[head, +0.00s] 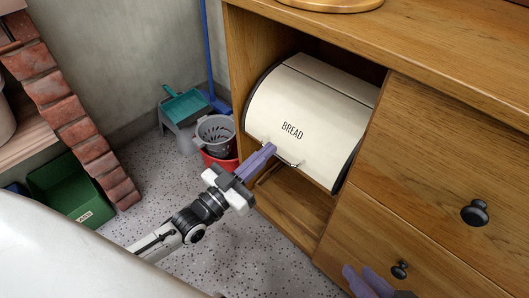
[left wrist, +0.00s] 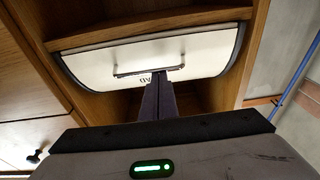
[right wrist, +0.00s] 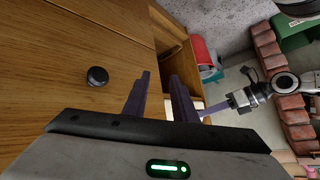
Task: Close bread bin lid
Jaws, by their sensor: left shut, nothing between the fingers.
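The cream bread bin (head: 318,98), lettered BREAD, sits in the open compartment of a wooden cabinet. Its curved lid (head: 325,130) covers the front, and no gap shows in the head view. A thin bar handle (head: 289,161) runs along the lid's lower edge; it also shows in the left wrist view (left wrist: 130,74). My left gripper (head: 271,148) is shut and empty, its fingertips at the lid front close to the handle; I cannot tell if they touch. My right gripper (head: 370,280) is open and empty in front of the lower drawers; its parted fingers show in the right wrist view (right wrist: 162,85).
Drawers with black knobs (head: 474,212) fill the cabinet's right side. A grey basket (head: 215,133) over a red bucket (head: 220,160), a teal dustpan (head: 186,105) and a blue pole stand left of the cabinet. A green crate (head: 70,188) and brick column lie further left.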

